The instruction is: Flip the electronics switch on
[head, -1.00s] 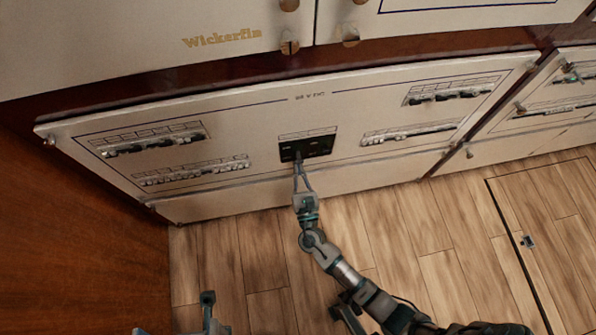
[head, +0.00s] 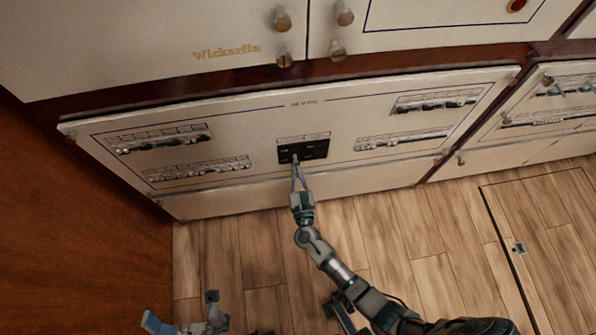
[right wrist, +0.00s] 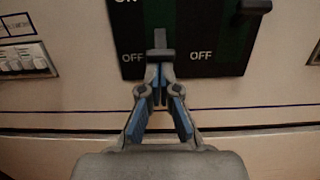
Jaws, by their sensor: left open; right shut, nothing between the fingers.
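A black switch panel (head: 303,150) is set in the middle of the cream breaker front. In the right wrist view, the panel (right wrist: 215,45) shows "ON" at upper left and "OFF" below each of two columns. The left lever (right wrist: 160,42) is low, at the OFF end. The right lever (right wrist: 254,6) sits higher. Which one is the electronics switch cannot be read. My right gripper (head: 295,163) is shut and empty, its fingertips (right wrist: 159,72) at or just below the left lever; contact cannot be told. My left gripper (head: 182,326) is open, low at the left, partly cut off.
Rows of breakers lie left (head: 158,138) and right (head: 436,102) of the panel. Cabinet knobs (head: 283,20) stick out above. A wooden wall (head: 75,220) stands at the left. The plank floor (head: 400,230) is clear in front.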

